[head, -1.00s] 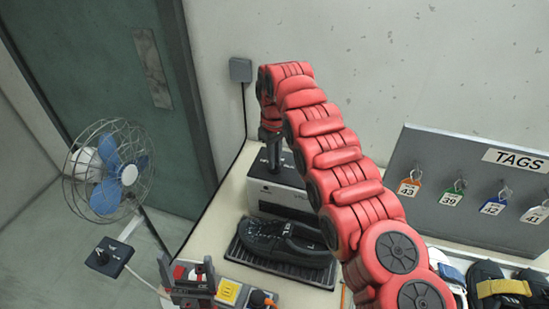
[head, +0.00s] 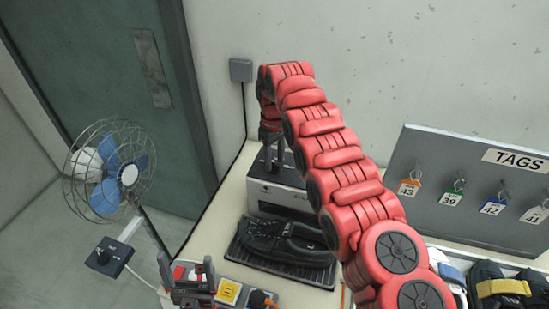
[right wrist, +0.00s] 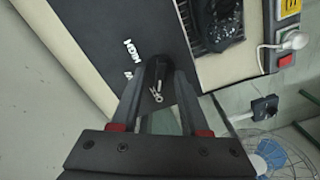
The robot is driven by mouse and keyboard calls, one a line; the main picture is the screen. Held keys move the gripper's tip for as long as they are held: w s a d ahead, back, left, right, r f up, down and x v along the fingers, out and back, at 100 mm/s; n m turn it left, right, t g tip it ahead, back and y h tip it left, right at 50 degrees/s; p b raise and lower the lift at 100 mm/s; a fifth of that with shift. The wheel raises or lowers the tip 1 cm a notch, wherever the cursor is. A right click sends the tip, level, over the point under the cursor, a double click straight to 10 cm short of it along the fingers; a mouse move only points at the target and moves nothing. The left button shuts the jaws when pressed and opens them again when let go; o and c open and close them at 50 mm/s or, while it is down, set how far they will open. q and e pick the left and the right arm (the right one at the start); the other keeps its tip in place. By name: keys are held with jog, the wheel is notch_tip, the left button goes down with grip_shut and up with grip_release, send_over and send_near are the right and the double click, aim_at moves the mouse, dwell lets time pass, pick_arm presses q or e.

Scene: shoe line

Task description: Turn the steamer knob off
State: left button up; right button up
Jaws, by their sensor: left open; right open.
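The steamer (head: 258,196) is a pale box with a dark top at the back of the bench. In the right wrist view its dark top (right wrist: 88,40) carries white lettering, and a black knob (right wrist: 153,74) stands on it with small white marks beside it. My right gripper (head: 273,165) is over the steamer top, pointing down. In the right wrist view its open fingers (right wrist: 160,95) are on either side of the knob. I cannot tell whether they touch it. The knob's setting is unclear. My left gripper (head: 188,272) is open and empty at the bench's front left.
A black shoe (head: 272,238) sits on a dark ridged mat in front of the steamer. A power strip (head: 229,292) with a plug lies near my left gripper. A fan (head: 110,172) stands at left, its control box (head: 108,258) below. A tag board (head: 450,195) is at right.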

aim_at(275, 162)
notch_tip(275, 162, up, 5)
jog(key=shift+f+p, duration=0.1)
jog(key=shift+p, duration=1.15)
notch_tip(275, 162, up, 13)
jog(key=p, duration=1.2)
jog(key=shift+f+p, duration=0.2)
jog(key=shift+p, duration=0.15)
